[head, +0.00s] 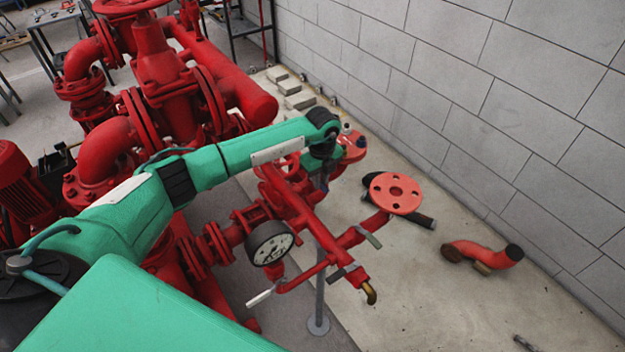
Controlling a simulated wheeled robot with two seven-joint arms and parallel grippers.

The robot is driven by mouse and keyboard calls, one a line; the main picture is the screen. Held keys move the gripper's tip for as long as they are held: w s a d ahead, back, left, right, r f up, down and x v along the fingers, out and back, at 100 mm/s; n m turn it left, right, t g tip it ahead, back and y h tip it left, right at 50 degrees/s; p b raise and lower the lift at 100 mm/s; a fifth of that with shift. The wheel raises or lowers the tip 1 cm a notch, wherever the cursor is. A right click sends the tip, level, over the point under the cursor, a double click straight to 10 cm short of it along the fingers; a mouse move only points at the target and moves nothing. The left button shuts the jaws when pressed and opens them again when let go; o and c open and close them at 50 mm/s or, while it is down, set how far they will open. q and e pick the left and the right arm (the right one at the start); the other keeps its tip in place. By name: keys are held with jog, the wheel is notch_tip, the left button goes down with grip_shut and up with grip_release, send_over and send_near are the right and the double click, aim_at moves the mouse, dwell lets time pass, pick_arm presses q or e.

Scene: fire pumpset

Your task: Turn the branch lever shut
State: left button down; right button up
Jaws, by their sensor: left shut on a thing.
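My left arm reaches across the red pipework, and its wrist points down beside the branch pipes. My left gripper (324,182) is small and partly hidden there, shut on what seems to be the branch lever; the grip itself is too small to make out. Grey lever handles show on the red branch pipes (305,205): one (369,239) at the right, one (341,273) by the brass outlet (369,293), and a pale one (262,297) at the lower left. My right gripper is not in view.
A round pressure gauge (269,243) faces me among the pipes. A red flange (396,193) stands to the right. A loose red elbow pipe (484,254) lies on the floor near the grey block wall (480,110). Large red pumps and pipes fill the left. The floor at lower right is mostly clear.

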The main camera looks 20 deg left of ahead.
pick_arm(q)
jog(key=shift+w, duration=0.1)
dwell(0.3)
jog(key=c, duration=1.3)
grip_release()
jog(key=shift+c, duration=0.2)
jog(key=shift+r, duration=0.1)
notch_tip(320, 180, up, 14)
jog(key=b, duration=0.3)
